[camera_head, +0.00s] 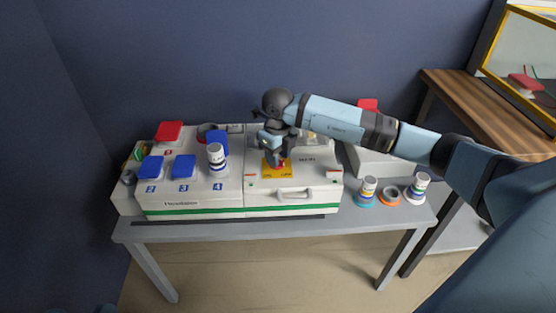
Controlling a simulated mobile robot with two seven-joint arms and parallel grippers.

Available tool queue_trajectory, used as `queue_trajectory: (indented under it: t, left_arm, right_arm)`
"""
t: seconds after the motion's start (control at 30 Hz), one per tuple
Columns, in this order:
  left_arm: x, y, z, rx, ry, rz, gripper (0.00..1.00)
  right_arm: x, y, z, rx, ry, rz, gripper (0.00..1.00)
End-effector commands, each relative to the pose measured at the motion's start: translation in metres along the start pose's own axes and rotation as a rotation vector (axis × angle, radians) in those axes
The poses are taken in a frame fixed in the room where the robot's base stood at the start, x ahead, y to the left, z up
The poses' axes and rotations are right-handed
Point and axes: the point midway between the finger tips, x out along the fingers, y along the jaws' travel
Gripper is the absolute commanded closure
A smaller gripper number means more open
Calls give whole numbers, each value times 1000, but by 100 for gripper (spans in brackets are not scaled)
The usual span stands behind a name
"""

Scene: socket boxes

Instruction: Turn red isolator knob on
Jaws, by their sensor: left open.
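The red isolator knob (280,165) sits on a yellow plate (277,173) on the right white box (256,201). My right gripper (277,158) points down onto the knob, its arm reaching in from the right. Its fingers cover most of the knob, and only a little red shows beneath them. I cannot tell whether the fingers are closed on it or only around it, nor which way the knob is turned. My left gripper is not in view.
The left white box (182,208) carries blue socket covers (184,166), a red cover (169,131) and a white-and-blue plug (216,157). Plugs (366,188) (416,187) and an orange ring (389,197) stand at the right of the grey table (300,229). A handle (295,194) is on the right box's front.

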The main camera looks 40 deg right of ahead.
Motion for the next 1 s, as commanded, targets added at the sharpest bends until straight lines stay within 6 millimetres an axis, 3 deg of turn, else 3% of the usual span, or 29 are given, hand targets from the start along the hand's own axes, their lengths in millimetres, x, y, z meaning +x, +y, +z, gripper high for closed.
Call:
queue_trajectory:
  t: [0.37, 0.4, 0.57, 1.0]
  left_arm:
    - [0, 2, -2, -4, 11, 7, 23]
    - [0, 2, -2, -4, 11, 7, 23]
    - [0, 2, -2, -4, 11, 7, 23]
    - [2, 2, -10, 5, 17, 3, 23]
  right_arm:
    - [8, 0, 0, 0, -1, 0, 61]
    - [8, 0, 0, 0, -1, 0, 63]
    - [8, 0, 0, 0, -1, 0, 100]
    - [6, 0, 0, 58, 0, 0, 100]
